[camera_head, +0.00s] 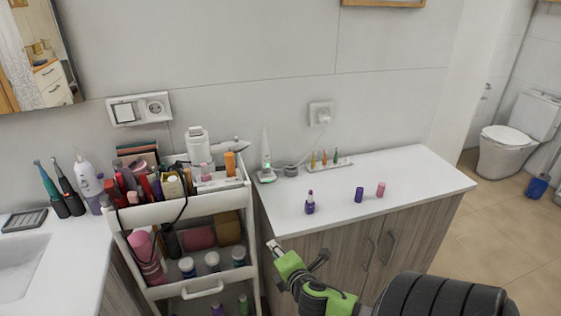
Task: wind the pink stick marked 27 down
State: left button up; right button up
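A small pink cylinder (381,189) stands upright on the right part of the white counter. A purple cylinder (359,194) stands just left of it. Further left stands a purple container (310,203) with a narrower top. I cannot read a number on any of these, so I cannot tell which is marked 27. My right gripper (274,246) is green and dark grey. It is in front of the counter's front edge, below and left of the purple container, and touches none of these things. Its finger opening is unclear. My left gripper is not in view.
A white cart (192,207) crowded with cosmetics stands left of the counter (428,178). An upright white device (266,152) and a small tray of slim bottles (328,167) are at the back by the wall. The counter's right end is clear.

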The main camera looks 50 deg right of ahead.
jog(key=shift+s+f+m, duration=0.15)
jog(key=shift+s+f, duration=0.05)
jog(key=shift+f, duration=0.25)
jog(key=shift+s+f+m, duration=0.15)
jog(key=shift+f, duration=0.3)
jog(key=s+a+f+m+g+y, duration=0.1)
jog(key=s+a+f+m+g, duration=0.1)
jog(key=s+f, duration=0.5)
jog(key=s+a+f+m+g+y, duration=0.1)
jog(key=s+f+m+g, duration=0.1)
jog(key=f, duration=1)
jog(key=s+a+f+m+g+y, duration=0.1)
jog(key=s+a+f+m+g, duration=0.1)
jog(key=s+f, duration=0.5)
jog(key=s+a+f+m+g+y, duration=0.1)
jog(key=s+a+f+m+g, duration=0.1)
jog(key=s+a+f, duration=0.6)
jog(key=s+a+f+m+g+y, duration=0.2)
jog(key=s+a+f+m, duration=0.2)
jog(key=s+a+f, duration=0.5)
jog(key=s, duration=0.4)
jog(key=shift+f+m+g, duration=0.4)
